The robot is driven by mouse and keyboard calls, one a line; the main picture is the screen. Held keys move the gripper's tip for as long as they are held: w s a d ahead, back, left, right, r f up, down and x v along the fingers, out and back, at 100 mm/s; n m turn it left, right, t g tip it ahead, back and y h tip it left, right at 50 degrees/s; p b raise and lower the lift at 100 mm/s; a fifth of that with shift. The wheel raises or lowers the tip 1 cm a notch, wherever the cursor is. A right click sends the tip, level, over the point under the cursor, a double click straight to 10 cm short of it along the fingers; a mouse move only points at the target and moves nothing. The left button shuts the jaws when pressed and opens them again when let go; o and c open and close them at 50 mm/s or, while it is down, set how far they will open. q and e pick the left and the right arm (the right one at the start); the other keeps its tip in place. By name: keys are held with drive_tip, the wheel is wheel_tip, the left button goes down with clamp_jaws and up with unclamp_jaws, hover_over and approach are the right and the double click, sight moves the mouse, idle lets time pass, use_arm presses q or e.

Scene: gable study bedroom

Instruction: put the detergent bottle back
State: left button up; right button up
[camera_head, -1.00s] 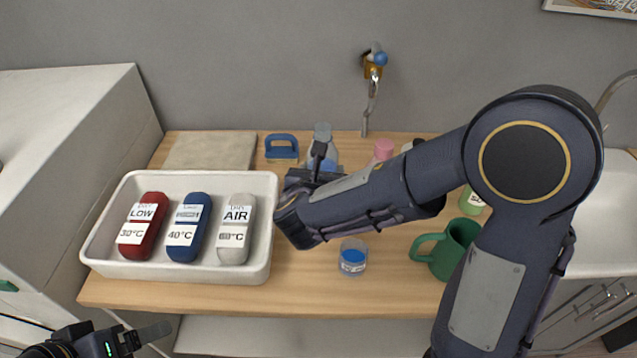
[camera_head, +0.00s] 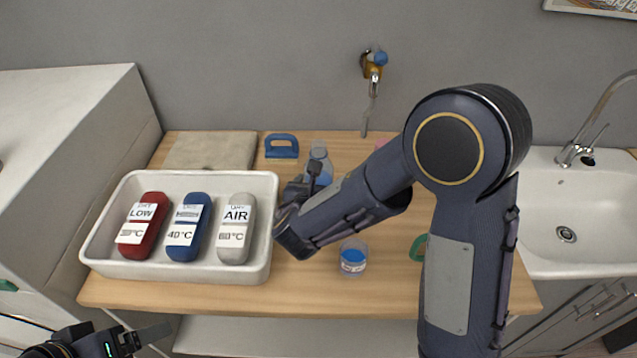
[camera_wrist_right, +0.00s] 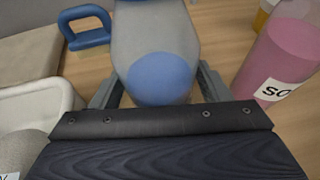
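A grey, partly clear bottle with a blue round patch, which I take as the detergent bottle (camera_head: 319,154), is on or just above the wooden counter (camera_head: 390,285). Its label is not readable. My right gripper (camera_head: 308,182) is at the bottle; in the wrist view its fingers (camera_wrist_right: 156,88) flank the bottle (camera_wrist_right: 152,35) closely on both sides and appear shut on it. The bottle's base is hidden by the gripper. My left gripper (camera_head: 143,338) is low at the bottom left, away from the counter; its finger gap is unclear.
A white tray (camera_head: 185,268) with red, blue and grey labelled packs stands left. A blue-handled brush (camera_head: 281,147) and a beige cloth (camera_head: 210,150) lie behind. A small cup with blue contents (camera_head: 353,256) stands in front; a pink bottle (camera_wrist_right: 280,55) stands right of the grey bottle. A sink (camera_head: 570,215) is far right.

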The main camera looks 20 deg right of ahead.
drive_tip(key=shift+o, duration=0.7)
drive_tip(key=shift+r+p, duration=0.3)
drive_tip(key=shift+p, duration=0.05)
drive_tip(key=v, duration=1.2)
drive_tip(key=shift+b, duration=0.4)
drive_tip(key=shift+f, duration=0.2)
